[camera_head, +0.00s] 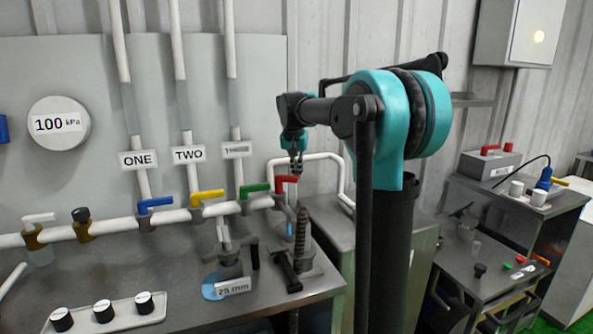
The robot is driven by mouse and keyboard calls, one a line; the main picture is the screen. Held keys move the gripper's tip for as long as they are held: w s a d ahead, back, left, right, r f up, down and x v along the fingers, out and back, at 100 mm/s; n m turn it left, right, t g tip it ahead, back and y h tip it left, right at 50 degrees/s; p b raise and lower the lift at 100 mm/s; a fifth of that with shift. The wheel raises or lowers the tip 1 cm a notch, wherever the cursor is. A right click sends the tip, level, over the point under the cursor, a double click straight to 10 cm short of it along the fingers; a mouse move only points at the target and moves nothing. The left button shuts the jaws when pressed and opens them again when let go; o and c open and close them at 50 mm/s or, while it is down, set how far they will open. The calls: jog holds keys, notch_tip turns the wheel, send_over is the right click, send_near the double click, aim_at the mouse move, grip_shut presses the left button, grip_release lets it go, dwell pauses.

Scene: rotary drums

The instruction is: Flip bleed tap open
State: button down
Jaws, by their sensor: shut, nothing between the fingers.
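A row of taps runs along the white pipe (110,227). From the left they have a white handle (38,218), a black knob (80,214), then blue (155,204), yellow (207,196), green (254,190) and red (285,180) lever handles. No label marking the bleed tap can be read. The handles look roughly level. My gripper (297,170) points down, shut and empty, at the right end of the red handle. Whether it touches the handle cannot be told.
Tubes labelled ONE (138,160) and TWO (189,154) rise behind the pipe. A 100 kPa gauge (59,123) hangs at left. Black knobs (103,311) sit front left.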

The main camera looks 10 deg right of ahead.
aim_at(288, 177)
jog(key=s+m, duration=0.1)
jog(key=s+m+h, duration=0.1)
jog(key=m, duration=0.1)
jog(key=shift+a+m+g, duration=0.3)
jog(key=shift+a, duration=0.05)
jog(key=shift+s+a+m+g+h, duration=0.3)
jog(key=shift+s+a+m, duration=0.45)
jog(key=shift+m, duration=0.45)
jog(key=shift+s+a+m+g+h, duration=0.25)
jog(key=shift+s+a+m, duration=0.45)
jog(key=shift+m, duration=0.5)
jog(key=shift+s+a, duration=0.15)
